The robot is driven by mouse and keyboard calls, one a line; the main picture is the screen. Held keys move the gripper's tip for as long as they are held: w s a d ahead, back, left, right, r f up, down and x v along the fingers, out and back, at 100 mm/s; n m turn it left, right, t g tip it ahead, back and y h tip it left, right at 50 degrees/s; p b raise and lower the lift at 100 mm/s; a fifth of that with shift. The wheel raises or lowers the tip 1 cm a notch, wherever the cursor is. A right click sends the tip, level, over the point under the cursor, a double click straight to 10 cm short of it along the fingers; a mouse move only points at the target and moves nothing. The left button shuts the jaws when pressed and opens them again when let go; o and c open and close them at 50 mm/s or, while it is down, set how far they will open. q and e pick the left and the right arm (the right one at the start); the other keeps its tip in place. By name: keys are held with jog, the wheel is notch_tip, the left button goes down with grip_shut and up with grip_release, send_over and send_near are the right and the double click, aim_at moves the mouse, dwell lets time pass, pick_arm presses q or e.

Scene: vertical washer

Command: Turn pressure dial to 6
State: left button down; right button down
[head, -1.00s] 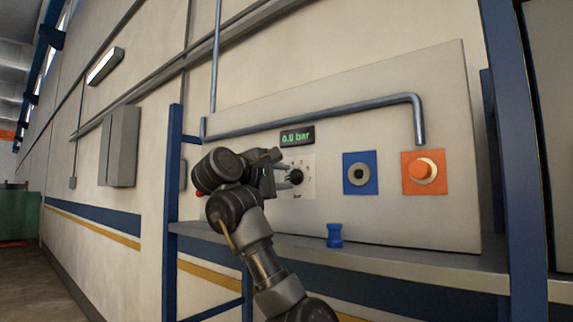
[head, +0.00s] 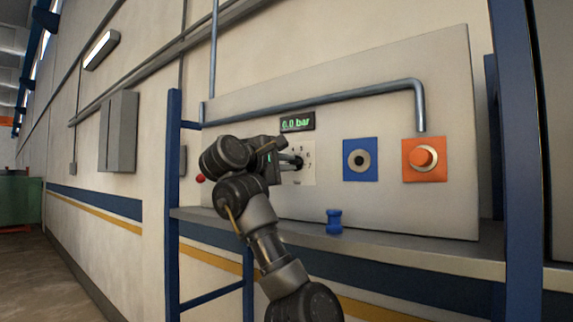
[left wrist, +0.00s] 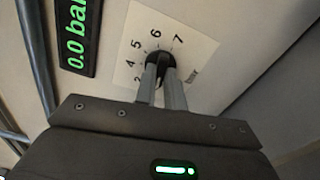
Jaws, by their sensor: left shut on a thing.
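The black pressure dial (left wrist: 160,58) sits on a white scale plate (left wrist: 197,42) with printed numbers, several of them readable in the left wrist view. The plate also shows in the head view (head: 308,173). My left gripper (left wrist: 163,78) is shut on the dial, its two fingers on either side of the knob. In the head view my left gripper (head: 290,160) covers much of the dial. The green display (head: 297,121) above the plate reads 0.0 bar. The dial's pointer is hidden by the fingers. My right gripper is not in view.
On the same panel (head: 390,100) are a blue plate with a round socket (head: 360,160) and an orange push button (head: 424,158). A bent pipe (head: 330,103) runs above. A small blue spool-shaped piece (head: 334,222) stands on the shelf. Blue posts (head: 172,240) frame the panel.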

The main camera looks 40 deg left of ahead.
pick_arm(q)
jog(key=m+b, duration=1.8)
jog(key=m, duration=1.3)
jog(key=shift+d+f+m+b, duration=0.1)
jog(key=shift+d+m+b, duration=0.05)
jog(key=shift+m+b, duration=0.25)
dwell(0.4)
jog(key=c, duration=1.5)
grip_release()
